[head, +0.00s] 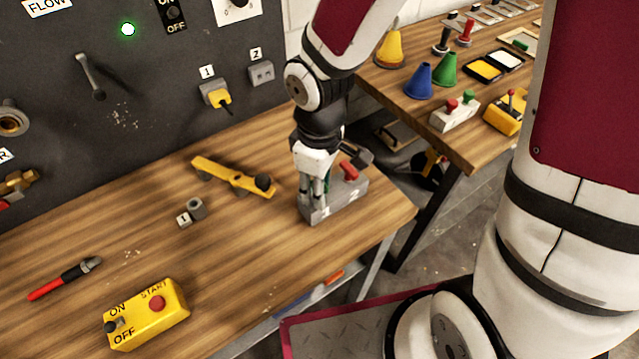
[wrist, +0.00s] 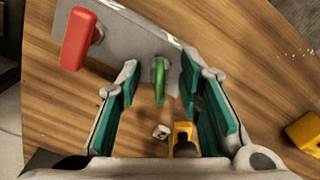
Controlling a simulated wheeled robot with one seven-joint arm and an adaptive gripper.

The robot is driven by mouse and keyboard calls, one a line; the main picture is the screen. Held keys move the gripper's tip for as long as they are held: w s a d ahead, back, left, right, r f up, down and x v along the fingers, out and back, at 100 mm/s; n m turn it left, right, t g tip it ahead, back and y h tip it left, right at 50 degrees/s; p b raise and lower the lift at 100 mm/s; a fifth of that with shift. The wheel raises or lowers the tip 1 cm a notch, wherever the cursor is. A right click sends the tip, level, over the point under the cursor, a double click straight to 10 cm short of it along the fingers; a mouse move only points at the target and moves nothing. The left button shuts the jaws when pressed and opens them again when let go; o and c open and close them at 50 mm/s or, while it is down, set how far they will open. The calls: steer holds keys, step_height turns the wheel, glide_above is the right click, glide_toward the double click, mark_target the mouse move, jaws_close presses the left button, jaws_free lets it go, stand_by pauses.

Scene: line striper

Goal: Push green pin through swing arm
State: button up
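The green pin (wrist: 159,82) stands in the grey holder block (wrist: 128,36) marked 1 and 2. In the wrist view it lies between the teal-padded fingers of my gripper (wrist: 161,72), with a gap visible on both sides. My gripper (head: 316,188) is open and points down over the slot-1 side of the holder (head: 338,204); it mostly hides the green pin in the head view. The yellow swing arm (head: 225,175), with a black knob at its right end, lies left of the holder. Its knob end also shows in the wrist view (wrist: 182,131).
A red-handled pin (head: 348,171) stands in the holder beside my gripper. The dark panel (head: 130,80) rises behind.

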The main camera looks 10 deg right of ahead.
jaws_close()
steer(key=shift+r+p, duration=0.6)
steer(key=shift+r, duration=0.05)
stand_by(0.4)
steer(key=shift+r+p, duration=2.3)
steer(key=shift+r, duration=0.8)
